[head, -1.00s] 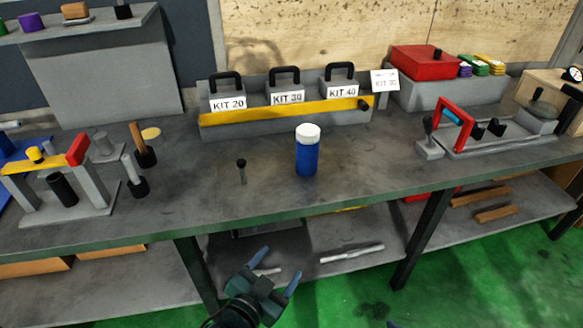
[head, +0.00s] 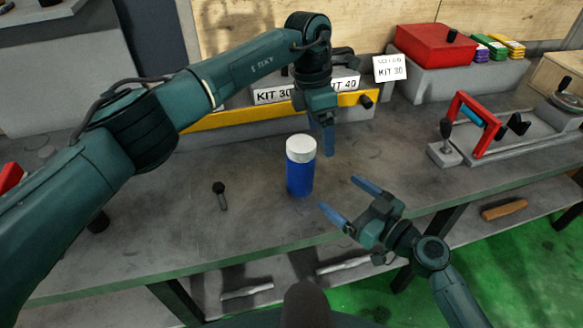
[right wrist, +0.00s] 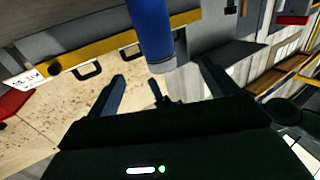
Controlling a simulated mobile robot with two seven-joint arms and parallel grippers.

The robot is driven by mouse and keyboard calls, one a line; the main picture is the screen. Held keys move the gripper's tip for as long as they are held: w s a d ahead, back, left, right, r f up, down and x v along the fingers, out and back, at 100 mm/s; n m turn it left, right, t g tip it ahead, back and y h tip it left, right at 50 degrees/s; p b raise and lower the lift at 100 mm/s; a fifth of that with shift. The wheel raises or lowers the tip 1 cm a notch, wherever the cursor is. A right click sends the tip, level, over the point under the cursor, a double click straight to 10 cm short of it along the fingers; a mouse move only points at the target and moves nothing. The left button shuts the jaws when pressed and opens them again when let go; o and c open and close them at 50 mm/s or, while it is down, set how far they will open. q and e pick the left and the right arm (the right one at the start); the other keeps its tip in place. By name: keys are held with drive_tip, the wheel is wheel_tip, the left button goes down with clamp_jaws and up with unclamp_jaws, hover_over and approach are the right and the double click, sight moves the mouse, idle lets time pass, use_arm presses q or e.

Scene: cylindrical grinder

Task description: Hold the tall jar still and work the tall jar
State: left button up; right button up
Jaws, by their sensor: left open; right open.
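The tall jar (head: 300,178) is blue with a white lid (head: 301,148) and stands upright on the grey bench. My left gripper (head: 328,140) is above and just behind the jar to the right, pointing down, open and empty. My right gripper (head: 345,197) is in front and to the right of the jar, its open fingers spread toward it, not touching. In the right wrist view the jar (right wrist: 150,30) appears beyond the two open fingers (right wrist: 160,85), with its lid end nearest them.
A rack with KIT labels and a yellow bar (head: 230,115) stands behind, partly hidden by my left arm. A small dark-knobbed pin (head: 220,195) is left of the jar. A fixture with a red frame (head: 472,122) stands right. A red box (head: 432,50) is at the back.

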sight(311, 164)
use_arm(q)
drive_tip(key=shift+t+y, duration=0.4)
drive_tip(key=shift+y, duration=0.4)
drive_tip(key=w+a+r, duration=0.2)
drive_tip(key=a, duration=0.1)
drive_tip(key=shift+a+r, duration=0.2)
drive_tip(key=shift+r, duration=0.15)
drive_tip(key=shift+w+a+r, duration=0.15)
use_arm(e)
drive_tip(key=x, duration=0.4)
drive_tip(key=r+x, duration=0.1)
drive_tip(key=x, duration=0.9)
drive_tip(key=shift+w+d+r, duration=0.25)
drive_tip(key=shift+w+r, duration=0.05)
